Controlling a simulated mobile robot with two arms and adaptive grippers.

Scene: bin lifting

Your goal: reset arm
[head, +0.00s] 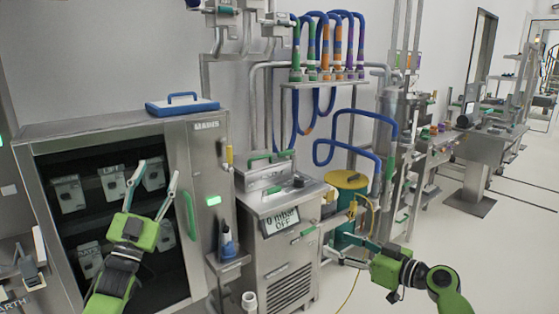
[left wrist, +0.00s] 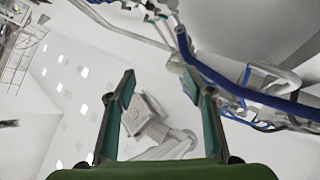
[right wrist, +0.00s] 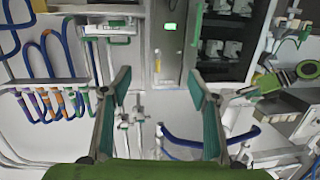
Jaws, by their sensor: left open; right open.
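My left gripper (head: 154,184) is open and empty in the head view, raised in front of the dark glass door of the steel cabinet (head: 198,165). Its two spread fingers also show in the left wrist view (left wrist: 165,88), with only wall and pipework beyond them. My right gripper (head: 343,250) is open and empty at the lower right of the head view, in front of the pump unit and pointing left. In the right wrist view its fingers (right wrist: 160,88) are spread with nothing between them. No bin shows in either gripper.
A yellow-and-green drum (head: 347,182) and blue hoses (head: 352,112) are behind my right gripper. Open floor (head: 480,260) lies at the right.

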